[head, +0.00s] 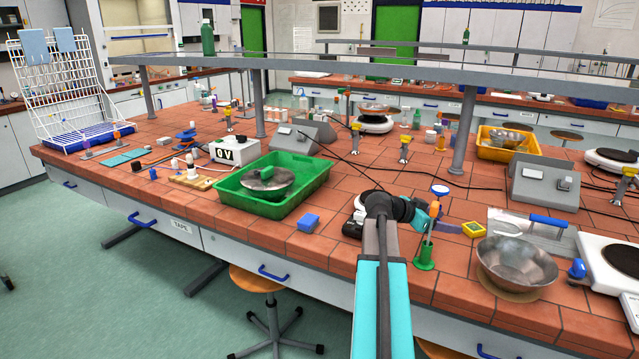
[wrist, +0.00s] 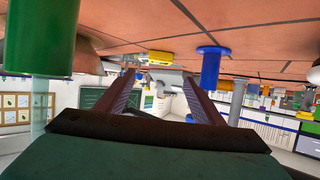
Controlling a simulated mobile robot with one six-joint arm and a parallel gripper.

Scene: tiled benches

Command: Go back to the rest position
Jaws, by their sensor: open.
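My gripper (wrist: 157,82) shows in the wrist view with its two dark fingers apart and nothing between them. The wrist picture is upside down, with the red tiled bench top along its upper edge. A green holder (head: 425,256) with upright tools stands just right of the wrist. A green cylinder (wrist: 26,35) and a blue spool-shaped thing (wrist: 211,66) flank the fingers in the wrist view.
A metal bowl (head: 516,262) stands to the right, beside a white hotplate (head: 592,248). A raised grey shelf (head: 330,62) spans the bench. Bare tiles lie in front.

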